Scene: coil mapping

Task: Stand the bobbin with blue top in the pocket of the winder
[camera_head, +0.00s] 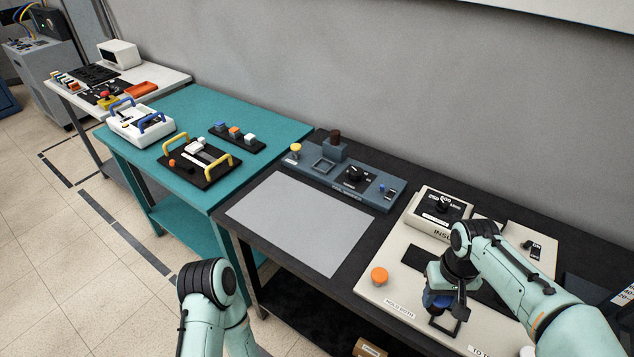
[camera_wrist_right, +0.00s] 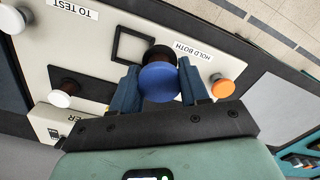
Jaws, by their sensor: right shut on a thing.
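The bobbin with blue top (camera_wrist_right: 158,82) is between the two dark blue fingers of my right gripper (camera_wrist_right: 160,90), which is shut on it. Its blue top faces the wrist camera and hides most of its body. In the head view my right gripper (camera_head: 440,302) is low over the cream tester panel (camera_head: 388,300), beside a black square outline. I cannot tell whether the bobbin touches the panel. The winder looks to be the blue-grey unit (camera_head: 300,178) at the table's back, with a square pocket (camera_head: 322,166). My left gripper is out of the head view.
A bare grey mat (camera_head: 300,220) lies in front. An orange button (camera_head: 379,276) is near my right gripper.

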